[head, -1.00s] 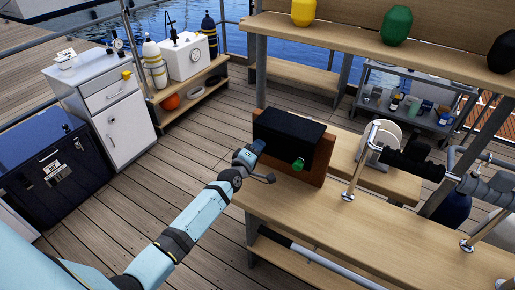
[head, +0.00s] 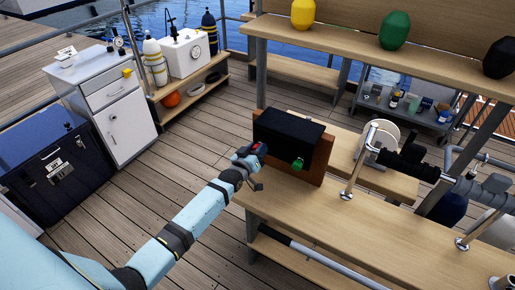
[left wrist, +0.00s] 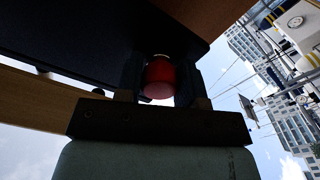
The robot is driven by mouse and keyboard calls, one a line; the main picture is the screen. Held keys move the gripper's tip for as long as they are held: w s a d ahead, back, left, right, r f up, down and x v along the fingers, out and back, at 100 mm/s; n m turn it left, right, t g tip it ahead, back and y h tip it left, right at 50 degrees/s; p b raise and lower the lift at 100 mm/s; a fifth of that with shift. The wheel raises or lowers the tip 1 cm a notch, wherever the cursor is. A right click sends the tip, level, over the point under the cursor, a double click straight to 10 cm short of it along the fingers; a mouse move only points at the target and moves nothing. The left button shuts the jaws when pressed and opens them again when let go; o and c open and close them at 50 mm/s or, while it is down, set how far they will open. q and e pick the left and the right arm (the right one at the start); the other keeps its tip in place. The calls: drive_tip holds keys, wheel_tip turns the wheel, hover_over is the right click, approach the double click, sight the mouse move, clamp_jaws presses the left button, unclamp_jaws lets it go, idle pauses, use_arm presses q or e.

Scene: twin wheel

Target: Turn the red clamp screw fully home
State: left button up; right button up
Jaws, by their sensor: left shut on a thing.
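The red clamp screw (left wrist: 159,78) shows in the left wrist view between the two fingers of my left gripper (left wrist: 160,88). The fingers are shut on it from both sides, and its rounded end faces the camera. In the head view my left gripper (head: 260,152) is at the left side of a black block (head: 288,128) mounted against a brown wooden board (head: 322,160) on the bench. The screw's shaft and seat are mostly hidden in shadow. A green knob (head: 298,164) sticks out of the block's front face. My right gripper is not in view.
The wooden bench (head: 350,225) runs to the lower right, with a metal post and black fittings (head: 405,162) on it. A shelf (head: 350,42) above carries yellow, green and black containers. A white cabinet (head: 118,110) stands at the left. The deck between is clear.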

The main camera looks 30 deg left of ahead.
use_arm(q)
drive_tip(key=shift+m, duration=1)
drive_tip(key=o, duration=0.9)
drive_tip(key=s, duration=0.4)
drive_tip(key=s+b, duration=0.1)
drive_tip(key=s, duration=0.9)
drive_tip(key=shift+a, duration=0.3)
drive_tip(key=shift+w, duration=0.1)
